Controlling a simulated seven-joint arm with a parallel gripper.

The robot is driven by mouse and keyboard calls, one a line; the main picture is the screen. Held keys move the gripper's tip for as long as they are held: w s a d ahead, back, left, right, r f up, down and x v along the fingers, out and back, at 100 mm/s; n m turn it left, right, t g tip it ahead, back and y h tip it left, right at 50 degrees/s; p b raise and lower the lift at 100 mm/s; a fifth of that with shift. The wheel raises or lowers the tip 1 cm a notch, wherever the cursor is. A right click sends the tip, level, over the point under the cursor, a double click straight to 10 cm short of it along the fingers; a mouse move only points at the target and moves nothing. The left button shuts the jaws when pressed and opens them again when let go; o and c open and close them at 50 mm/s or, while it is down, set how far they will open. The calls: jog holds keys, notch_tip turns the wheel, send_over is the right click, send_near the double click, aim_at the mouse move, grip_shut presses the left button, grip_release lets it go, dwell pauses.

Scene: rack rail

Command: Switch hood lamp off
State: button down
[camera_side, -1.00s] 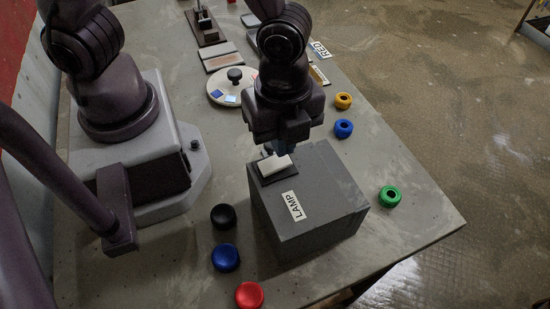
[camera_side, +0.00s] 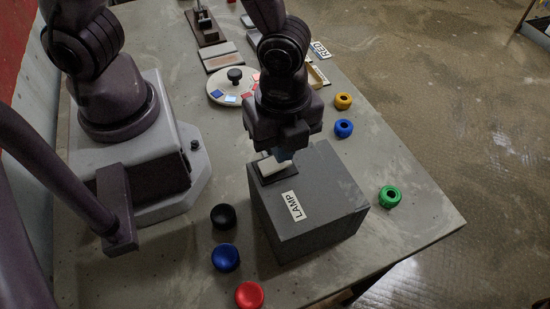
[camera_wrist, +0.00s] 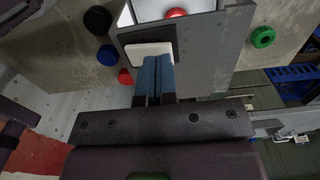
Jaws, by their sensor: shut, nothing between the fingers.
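The grey hood box (camera_side: 315,205) stands on the table with a LAMP label on its top. A white rocker switch (camera_side: 270,165) on a dark plate is at the top's far left; it also shows in the wrist view (camera_wrist: 150,48). My gripper (camera_side: 284,154) is shut and empty, pointing down at the switch. In the wrist view its blue fingertips (camera_wrist: 156,60) overlap the near edge of the rocker. I cannot tell whether they press it, and they hide part of it. In the wrist view a bright white area surrounds a red round thing (camera_wrist: 176,13) at the box's far side.
Black (camera_side: 223,216), blue (camera_side: 226,257) and red (camera_side: 249,295) round pieces lie left of the box. Green (camera_side: 390,196), blue (camera_side: 343,128) and yellow (camera_side: 343,101) rings lie to its right. A round dial (camera_side: 222,92) is behind. The table's front right is clear.

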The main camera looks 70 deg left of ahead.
jog(key=shift+f, duration=0.6)
jog(key=shift+r, duration=3.55)
